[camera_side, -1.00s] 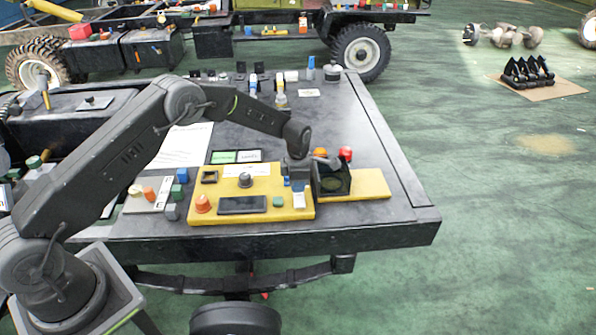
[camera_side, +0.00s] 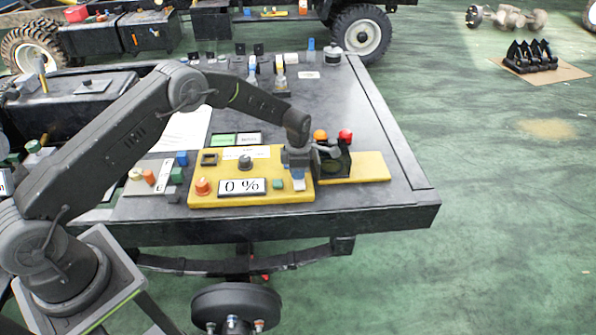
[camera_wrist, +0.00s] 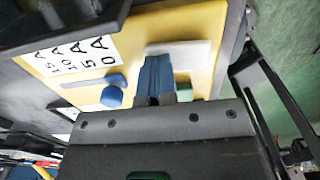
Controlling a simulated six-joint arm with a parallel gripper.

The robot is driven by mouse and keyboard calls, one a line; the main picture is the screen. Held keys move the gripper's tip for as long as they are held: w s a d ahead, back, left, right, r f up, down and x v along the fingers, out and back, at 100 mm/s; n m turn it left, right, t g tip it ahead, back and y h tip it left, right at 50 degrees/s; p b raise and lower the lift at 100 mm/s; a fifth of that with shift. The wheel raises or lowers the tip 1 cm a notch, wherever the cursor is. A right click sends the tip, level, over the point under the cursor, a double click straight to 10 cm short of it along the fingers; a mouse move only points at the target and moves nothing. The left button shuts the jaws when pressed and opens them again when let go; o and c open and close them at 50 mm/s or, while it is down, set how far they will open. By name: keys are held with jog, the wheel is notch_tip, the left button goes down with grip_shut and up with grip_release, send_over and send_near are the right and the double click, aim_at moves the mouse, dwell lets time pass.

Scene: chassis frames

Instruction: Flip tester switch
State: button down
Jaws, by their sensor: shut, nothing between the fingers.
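The tester is a yellow panel (camera_side: 215,180) on the dark bench. Its lit display (camera_side: 242,186) reads "0 %". A white switch plate (camera_side: 299,184) with a blue lever sits near its right end. In the wrist view the white plate (camera_wrist: 190,52) and blue lever (camera_wrist: 155,75) lie just ahead of my fingertips. My gripper (camera_side: 298,168) is shut and empty, low over the switch. It also shows in the wrist view (camera_wrist: 167,98). Whether it touches the lever I cannot tell, and it hides part of the switch in the side view.
A black open box (camera_side: 337,162) stands right of my gripper on a yellow base (camera_side: 372,166). An orange knob (camera_side: 203,187), a dark round knob (camera_side: 245,163) and a green button (camera_side: 278,184) rise from the panel. Red and orange domes stand behind the box.

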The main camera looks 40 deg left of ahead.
jog(key=shift+s+d+r, duration=0.35)
jog(key=shift+s+d, duration=0.1)
jog(key=shift+s, duration=0.05)
notch_tip(320, 180, up, 14)
jog(key=w+a, duration=0.1)
jog(key=shift+w+a, duration=0.2)
dwell(0.3)
